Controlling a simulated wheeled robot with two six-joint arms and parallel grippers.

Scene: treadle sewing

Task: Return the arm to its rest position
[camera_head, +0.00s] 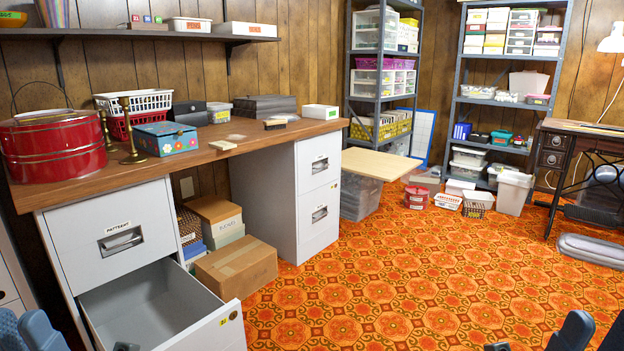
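Blue-grey parts of my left arm show at the bottom left corner, with a small dark piece at the bottom edge that may belong to my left gripper (125,346). Blue-grey parts of my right arm show at the bottom right, with a similar dark piece that may belong to my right gripper (497,347). The fingers cannot be made out, and no held object shows. The two arms sit about evenly at either side. An open, seemingly empty drawer (228,325) juts from the left filing cabinet (85,225), close to my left arm.
A wooden worktop (240,146) holds a red tin (55,148), brass candlesticks, a floral box (165,139) and baskets. A cardboard box (236,265) sits under it. A treadle sewing table (580,127) stands at right. The orange patterned floor (420,275) is open in the middle.

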